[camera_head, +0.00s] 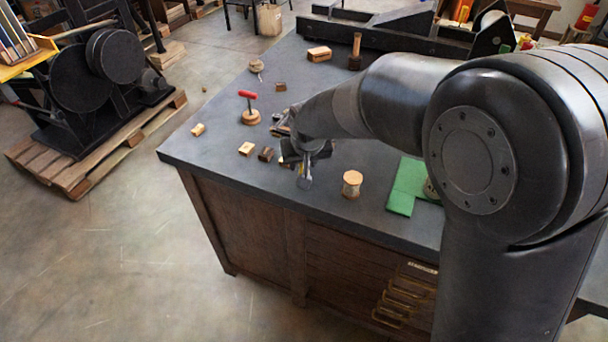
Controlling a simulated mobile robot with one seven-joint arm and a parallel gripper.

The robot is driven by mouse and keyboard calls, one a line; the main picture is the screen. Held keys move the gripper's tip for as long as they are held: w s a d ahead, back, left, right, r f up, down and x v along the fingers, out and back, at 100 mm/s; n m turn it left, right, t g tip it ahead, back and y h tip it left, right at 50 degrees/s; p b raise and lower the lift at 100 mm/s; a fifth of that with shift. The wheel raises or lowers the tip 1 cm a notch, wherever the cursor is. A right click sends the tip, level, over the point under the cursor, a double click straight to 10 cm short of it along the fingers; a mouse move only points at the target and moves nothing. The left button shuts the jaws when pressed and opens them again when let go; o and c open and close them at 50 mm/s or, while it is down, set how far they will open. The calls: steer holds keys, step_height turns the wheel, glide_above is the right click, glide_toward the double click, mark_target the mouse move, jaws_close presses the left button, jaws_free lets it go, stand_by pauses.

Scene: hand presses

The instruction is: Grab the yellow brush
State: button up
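I cannot pick out the yellow brush for sure. Small yellowish-tan pieces lie on the dark worktop (218,157): one near its left edge (198,129) and one farther right (246,149). Another tan bit (284,160) shows partly behind my gripper (304,180), mostly hidden by it. My gripper hangs over the front part of the worktop, fingers pointing down. Its fingers look close together, but they are too small and dark to tell whether they are open or hold anything.
A red-handled tool (249,108) on a round base and a dark block (265,154) stand left of my gripper. A round wooden container (352,184) and a green sheet (406,187) lie to the right. A black press (100,75) stands on a pallet at left.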

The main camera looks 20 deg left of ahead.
jaws_close()
